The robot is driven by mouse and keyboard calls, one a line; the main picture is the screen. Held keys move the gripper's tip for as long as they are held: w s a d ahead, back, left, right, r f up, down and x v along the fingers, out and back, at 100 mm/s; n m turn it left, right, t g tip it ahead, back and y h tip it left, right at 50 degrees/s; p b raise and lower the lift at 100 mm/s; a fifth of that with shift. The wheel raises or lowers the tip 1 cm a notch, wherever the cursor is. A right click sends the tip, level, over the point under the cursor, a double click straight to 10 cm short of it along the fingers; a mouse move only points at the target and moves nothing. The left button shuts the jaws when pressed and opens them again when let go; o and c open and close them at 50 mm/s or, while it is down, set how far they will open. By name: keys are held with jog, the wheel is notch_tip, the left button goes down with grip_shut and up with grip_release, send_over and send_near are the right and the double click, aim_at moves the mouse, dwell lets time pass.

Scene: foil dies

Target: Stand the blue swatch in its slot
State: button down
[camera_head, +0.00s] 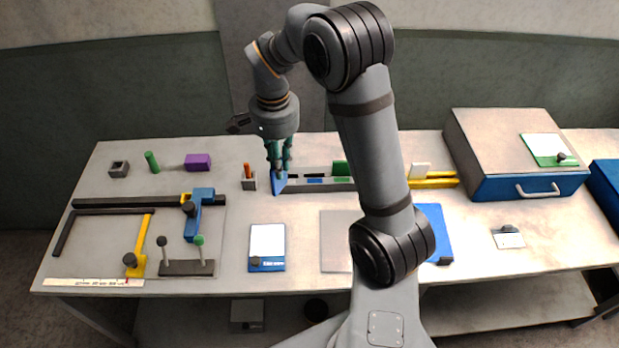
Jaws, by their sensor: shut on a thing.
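The blue swatch (279,183) is at the left end of a long grey slotted rack (300,186). It looks tilted. My gripper (279,168) points down and is shut on the swatch's upper part, hiding some of it. I cannot tell whether the swatch touches the rack or the table. My arm hides part of the rack.
A small grey holder with an orange piece (249,182) stands close left of my gripper. A purple block (198,162) and green peg (151,161) lie further left. A white-and-blue pad (267,246) lies in front. A large box (515,155) with a blue drawer stands right.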

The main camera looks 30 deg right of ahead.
jog(key=w+d+f+m+p, duration=0.35)
jog(key=w+d+m, duration=0.6)
jog(key=d, duration=0.35)
jog(key=shift+m, duration=0.95)
jog(key=shift+s+d+f+b, duration=0.1)
jog(key=shift+d+f+b, duration=0.1)
jog(key=shift+f+b, duration=1.3)
jog(key=shift+w+d+f+b, duration=0.15)
jog(key=shift+f+b, duration=0.5)
jog(key=shift+f, duration=1.8)
jog(key=shift+s+d+f+b, duration=0.2)
jog(key=shift+f+b, duration=0.85)
jog(key=shift+f, duration=0.9)
jog(key=shift+s, duration=0.1)
jog(key=shift+f+b, duration=0.15)
jog(key=shift+b, duration=0.15)
jog(key=c, duration=1.7)
grip_release()
